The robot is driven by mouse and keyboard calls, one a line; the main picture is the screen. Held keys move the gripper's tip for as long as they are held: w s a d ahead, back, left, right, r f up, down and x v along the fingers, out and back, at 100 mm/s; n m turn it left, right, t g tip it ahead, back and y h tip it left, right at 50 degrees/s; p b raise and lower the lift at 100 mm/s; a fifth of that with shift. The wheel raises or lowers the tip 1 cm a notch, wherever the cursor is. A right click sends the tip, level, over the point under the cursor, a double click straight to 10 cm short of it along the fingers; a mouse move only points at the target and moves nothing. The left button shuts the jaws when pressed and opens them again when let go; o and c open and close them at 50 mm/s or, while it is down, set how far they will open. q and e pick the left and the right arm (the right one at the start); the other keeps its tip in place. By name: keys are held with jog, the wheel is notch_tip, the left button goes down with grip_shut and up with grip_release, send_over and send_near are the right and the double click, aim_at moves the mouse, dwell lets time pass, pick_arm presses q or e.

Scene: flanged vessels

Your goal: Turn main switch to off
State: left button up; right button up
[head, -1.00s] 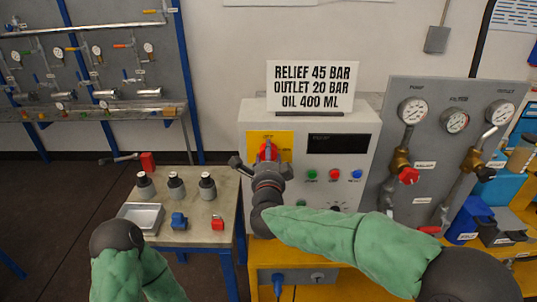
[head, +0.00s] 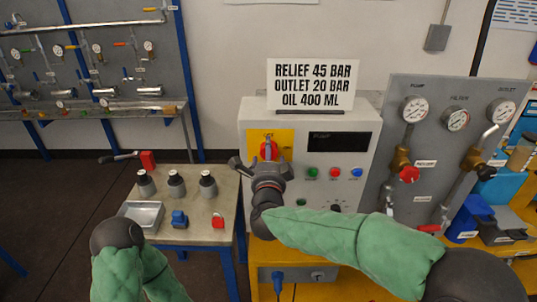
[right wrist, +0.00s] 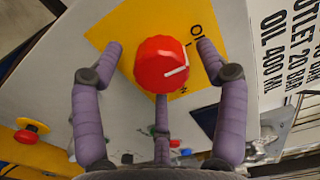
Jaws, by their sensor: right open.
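The main switch is a red round knob (head: 268,150) with a pale pointer line, on a yellow plate (head: 285,137) on the front of the grey control box. In the right wrist view the knob (right wrist: 161,64) is near the top centre, its line pointing to the right. My right gripper (head: 260,165) is open in front of the plate, its purple-grey fingers spread to the left, right and below the knob; the fingers look apart from it. Part of the plate is hidden behind the gripper. My left arm shows at lower left, but its gripper is not in view.
A sign (head: 313,84) stands on the box. Green, red and blue buttons (head: 334,173) and a dark display (head: 339,142) are right of the switch. A gauge panel (head: 440,100) stands at right. A table (head: 205,230) with bottles, a tray and padlock-like items is at left.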

jog(key=s, duration=1.1)
jog(key=shift+s, duration=0.15)
